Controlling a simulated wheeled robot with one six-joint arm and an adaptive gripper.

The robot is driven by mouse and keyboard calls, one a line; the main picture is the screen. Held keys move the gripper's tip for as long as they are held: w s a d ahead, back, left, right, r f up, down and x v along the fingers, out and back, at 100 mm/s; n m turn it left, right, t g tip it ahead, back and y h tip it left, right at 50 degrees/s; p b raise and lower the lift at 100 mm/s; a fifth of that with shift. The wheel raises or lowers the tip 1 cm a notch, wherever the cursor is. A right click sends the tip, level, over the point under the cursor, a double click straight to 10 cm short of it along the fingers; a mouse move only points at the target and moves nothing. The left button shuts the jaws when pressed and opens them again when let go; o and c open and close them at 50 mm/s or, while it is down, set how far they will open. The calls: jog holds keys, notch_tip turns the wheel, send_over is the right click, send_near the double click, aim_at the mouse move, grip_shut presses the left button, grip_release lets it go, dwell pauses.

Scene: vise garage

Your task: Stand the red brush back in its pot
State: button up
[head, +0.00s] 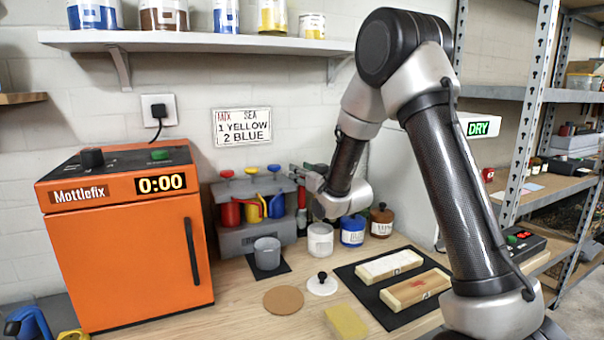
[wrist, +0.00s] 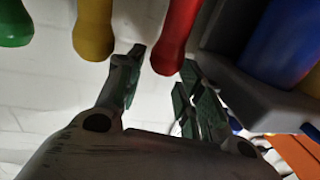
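A red handle (wrist: 178,32), seemingly the red brush's, shows in the wrist view, its rounded end between or close to my fingertips. I cannot tell whether they touch it. My gripper (wrist: 161,62) is open, with dark green fingers apart. A yellow handle (wrist: 93,30) and a green handle (wrist: 14,22) are beside it. The handles' other ends and any pot are out of the wrist frame.
The grey stand (head: 238,240) with red, yellow and blue dispensers is close beside my gripper. A grey cup (head: 267,254) stands before it. White (head: 320,240), blue (head: 352,231) and brown (head: 381,221) jars stand below my wrist. An orange machine (head: 130,260) is left; a shelf (head: 200,42) is above.

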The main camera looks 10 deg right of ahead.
jog(key=shift+o, duration=0.2)
jog(key=v, duration=1.2)
jog(key=shift+d, duration=0.1)
dwell(0.5)
jog(key=s+d+r+m+g+h, duration=0.25)
jog(key=s+d+g+h, duration=0.3)
jog(key=s+d, duration=0.5)
jog(key=s+m+g, duration=0.1)
jog(key=s+g, duration=0.6)
jog(key=s, duration=1.8)
jog(key=shift+d+r, duration=0.15)
jog(key=shift+r, duration=0.1)
